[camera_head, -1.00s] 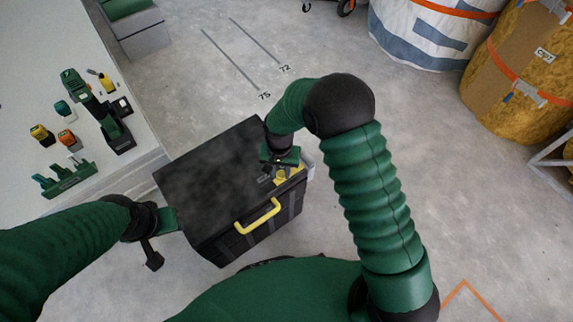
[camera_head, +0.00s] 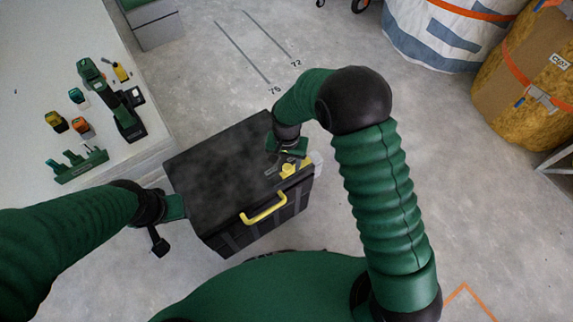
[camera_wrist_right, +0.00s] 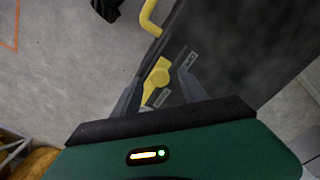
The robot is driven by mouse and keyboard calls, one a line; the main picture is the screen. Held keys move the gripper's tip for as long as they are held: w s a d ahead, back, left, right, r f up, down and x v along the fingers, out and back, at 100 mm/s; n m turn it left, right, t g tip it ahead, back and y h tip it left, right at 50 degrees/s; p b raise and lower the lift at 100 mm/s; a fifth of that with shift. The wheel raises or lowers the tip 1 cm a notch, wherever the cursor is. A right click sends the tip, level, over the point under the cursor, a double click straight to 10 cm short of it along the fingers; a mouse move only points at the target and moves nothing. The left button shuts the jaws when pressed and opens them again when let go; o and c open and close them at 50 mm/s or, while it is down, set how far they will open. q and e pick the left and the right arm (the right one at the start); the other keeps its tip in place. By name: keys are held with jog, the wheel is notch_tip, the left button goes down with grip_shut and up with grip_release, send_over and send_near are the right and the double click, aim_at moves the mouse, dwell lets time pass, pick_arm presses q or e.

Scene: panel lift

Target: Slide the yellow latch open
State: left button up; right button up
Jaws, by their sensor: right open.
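A black case (camera_head: 220,180) with a flat lid stands on the floor in the head view, with a yellow handle (camera_head: 264,208) on its front. The yellow latch (camera_head: 289,170) is near the case's right end, and also shows in the right wrist view (camera_wrist_right: 157,77). My right gripper (camera_head: 290,160) is just above and behind the latch. In the right wrist view its two fingers (camera_wrist_right: 160,88) are apart, with the latch between them; I cannot tell whether they touch it. My left gripper (camera_head: 175,207) is at the case's left side; its fingers are not clear.
A pale bench (camera_head: 40,130) with a drill (camera_head: 110,95) and small tools stands at the left. A white sack (camera_head: 440,35) and a strapped yellow bale (camera_head: 530,80) are at the upper right. The floor right of the case is clear.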

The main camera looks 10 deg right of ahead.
notch_tip(320, 180, up, 13)
jog(key=p, duration=0.4)
jog(key=shift+a+r, duration=0.1)
